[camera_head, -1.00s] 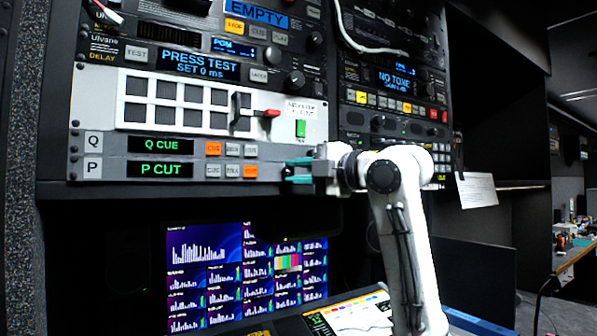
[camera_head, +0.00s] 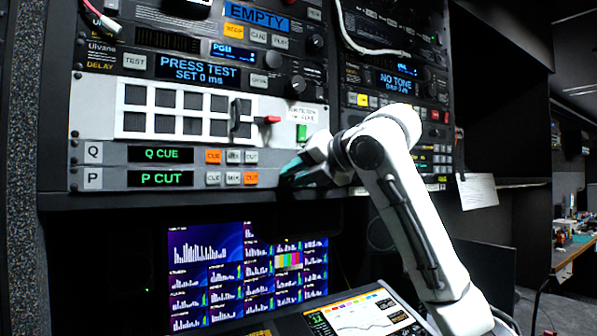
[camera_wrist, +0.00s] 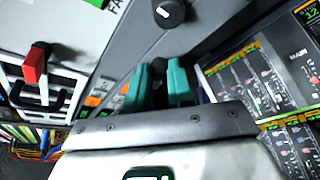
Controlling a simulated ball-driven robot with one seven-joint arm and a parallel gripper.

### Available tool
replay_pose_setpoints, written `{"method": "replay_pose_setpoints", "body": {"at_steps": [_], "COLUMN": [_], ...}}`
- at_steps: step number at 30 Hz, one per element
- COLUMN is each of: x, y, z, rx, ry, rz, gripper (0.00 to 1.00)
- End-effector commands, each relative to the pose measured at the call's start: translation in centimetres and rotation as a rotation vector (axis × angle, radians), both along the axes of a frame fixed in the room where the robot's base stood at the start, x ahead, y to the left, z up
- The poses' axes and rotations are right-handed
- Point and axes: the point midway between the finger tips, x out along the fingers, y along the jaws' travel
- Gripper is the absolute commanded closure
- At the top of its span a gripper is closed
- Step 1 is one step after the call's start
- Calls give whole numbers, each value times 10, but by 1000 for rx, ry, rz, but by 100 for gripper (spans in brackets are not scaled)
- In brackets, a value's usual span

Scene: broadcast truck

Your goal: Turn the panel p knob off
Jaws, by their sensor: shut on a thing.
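Panel P (camera_head: 93,178) is the lower strip of the rack in the head view. Its display (camera_head: 160,178) reads "P CUT" in green, and its CUT button (camera_head: 251,178) is orange. My gripper (camera_head: 292,172) is at the right end of this strip, its teal fingers against the panel. In the wrist view the teal fingers of my gripper (camera_wrist: 160,78) are close together with a small dark thing between them. The panel P knob is largely hidden by the fingers and hand, so its pointer cannot be read.
Panel Q (camera_head: 93,152) lies just above, reading "Q CUE". A round dark knob (camera_wrist: 168,13) stands beyond my fingers in the wrist view. A red-handled lever (camera_wrist: 36,65) is at left. Monitors (camera_head: 205,270) and a lit console screen (camera_head: 365,312) are below.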

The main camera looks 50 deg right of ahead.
Motion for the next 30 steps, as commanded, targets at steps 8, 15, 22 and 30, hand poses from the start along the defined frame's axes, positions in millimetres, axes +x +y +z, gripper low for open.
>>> {"method": "replay_pose_setpoints", "body": {"at_steps": [8, 15, 22, 30], "x": [1, 2, 2, 1], "y": [2, 3, 3, 3], "z": [-4, -5, -5, -4], "rx": [-120, -157, -161, -160], "ry": [48, 59, 60, 58], "rz": [3, 6, 5, 4], "gripper": [100, 100, 100, 67]}}
